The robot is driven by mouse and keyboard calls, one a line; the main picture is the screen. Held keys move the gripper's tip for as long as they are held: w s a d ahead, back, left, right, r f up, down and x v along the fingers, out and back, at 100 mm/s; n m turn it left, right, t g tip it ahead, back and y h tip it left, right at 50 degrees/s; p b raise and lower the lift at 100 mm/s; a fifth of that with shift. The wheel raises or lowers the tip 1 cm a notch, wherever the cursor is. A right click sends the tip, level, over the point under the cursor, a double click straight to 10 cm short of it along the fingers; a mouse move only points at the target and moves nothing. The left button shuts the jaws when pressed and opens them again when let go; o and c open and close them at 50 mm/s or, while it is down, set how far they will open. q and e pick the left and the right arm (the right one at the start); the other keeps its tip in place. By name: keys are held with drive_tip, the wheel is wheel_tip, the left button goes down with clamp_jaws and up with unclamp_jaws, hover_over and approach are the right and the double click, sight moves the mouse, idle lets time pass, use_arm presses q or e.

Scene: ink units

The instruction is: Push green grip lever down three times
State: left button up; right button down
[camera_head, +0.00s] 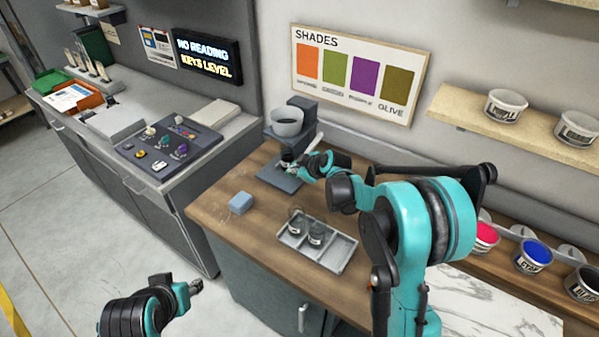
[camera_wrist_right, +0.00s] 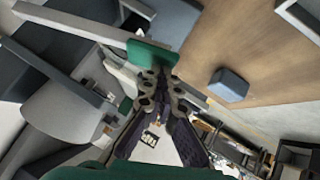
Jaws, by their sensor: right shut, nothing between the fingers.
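The grey dispenser (camera_head: 291,140) stands at the back of the wooden counter, with a grey bowl (camera_head: 286,121) on top and a dark cup at its base. The green grip lever (camera_wrist_right: 152,54) shows in the right wrist view as a green block on a grey bar; in the head view my gripper and arm largely cover it. My right gripper (camera_wrist_right: 160,84) is shut and empty, its tips right at the green grip; contact is not certain. It also shows beside the dispenser in the head view (camera_head: 312,166). My left gripper (camera_head: 194,287) is low at the bottom left, away from the counter; its jaws are unclear.
A grey tray (camera_head: 333,262) with two glass jars sits at the counter front, and a blue block (camera_head: 240,203) lies left of it. A display (camera_head: 208,57) reads "NO READING / KEYS LEVEL". A shades chart (camera_head: 357,72) hangs behind. Paint tubs stand on the right shelves.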

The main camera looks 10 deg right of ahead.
use_arm(q)
wheel_tip(320, 180, up, 2)
drive_tip(key=shift+p, duration=0.7)
use_arm(e)
drive_tip(key=v, duration=1)
drive_tip(key=shift+s+a, duration=0.2)
use_arm(q)
drive_tip(key=shift+s, duration=0.1)
use_arm(e)
drive_tip(key=shift+d, duration=0.1)
